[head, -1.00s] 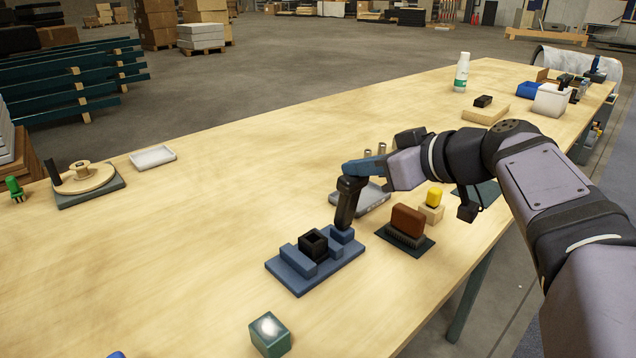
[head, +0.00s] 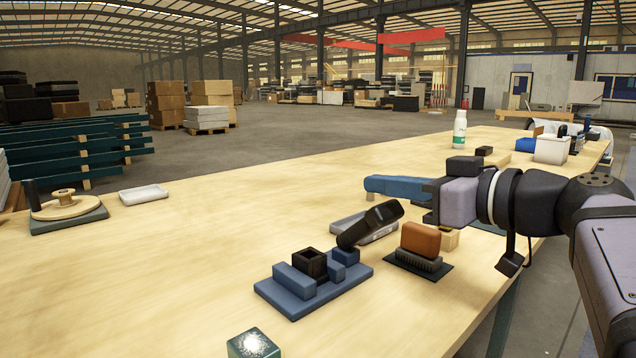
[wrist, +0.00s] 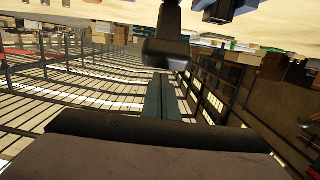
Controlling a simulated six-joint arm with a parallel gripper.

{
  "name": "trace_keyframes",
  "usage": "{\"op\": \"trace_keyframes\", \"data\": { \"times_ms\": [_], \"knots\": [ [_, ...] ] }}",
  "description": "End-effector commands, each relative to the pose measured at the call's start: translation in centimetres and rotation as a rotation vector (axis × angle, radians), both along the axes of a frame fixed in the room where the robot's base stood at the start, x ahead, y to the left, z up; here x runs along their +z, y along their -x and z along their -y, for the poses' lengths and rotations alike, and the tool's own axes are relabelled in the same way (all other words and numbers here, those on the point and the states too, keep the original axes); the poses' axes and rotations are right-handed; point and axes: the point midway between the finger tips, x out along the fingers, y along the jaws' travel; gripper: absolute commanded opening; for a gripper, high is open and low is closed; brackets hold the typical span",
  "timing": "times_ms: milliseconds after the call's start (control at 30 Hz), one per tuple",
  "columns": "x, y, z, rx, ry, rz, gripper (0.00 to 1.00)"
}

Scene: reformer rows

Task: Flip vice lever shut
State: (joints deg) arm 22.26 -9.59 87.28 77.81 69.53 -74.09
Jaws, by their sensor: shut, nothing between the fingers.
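The blue vice (head: 325,290) stands on the wooden table, with a black hollow block (head: 309,263) between its jaws. Its black lever (head: 370,223) is tilted, rising from the right-hand jaw up to the right, with its free end off the table. My blue gripper (head: 370,184) is shut and empty, held level above the lever and apart from it in the head view. In the wrist view, which looks upside down, the lever (wrist: 165,50) hangs from the top just past my fingers (wrist: 160,78). I cannot tell there whether they touch.
A brown brush (head: 420,240) on a dark mat stands right of the vice. A grey tray (head: 350,228) lies behind the lever. A green block (head: 253,345) is in front. A spool stand (head: 65,210) and white tray (head: 143,195) are at left. The table's middle is clear.

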Motion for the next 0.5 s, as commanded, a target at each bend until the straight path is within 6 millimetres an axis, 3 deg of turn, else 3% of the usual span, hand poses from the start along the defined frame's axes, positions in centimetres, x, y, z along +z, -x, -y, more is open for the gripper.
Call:
{"op": "trace_keyframes", "data": {
  "times_ms": [233,467,500],
  "knots": [
    [1.1,-0.1,-0.1,0.000,0.001,0.000,0.00],
    [4.5,-0.5,-0.6,0.002,0.001,0.002,0.00],
    [4.2,-0.3,-0.2,-0.003,0.000,0.000,0.00]
  ]
}}
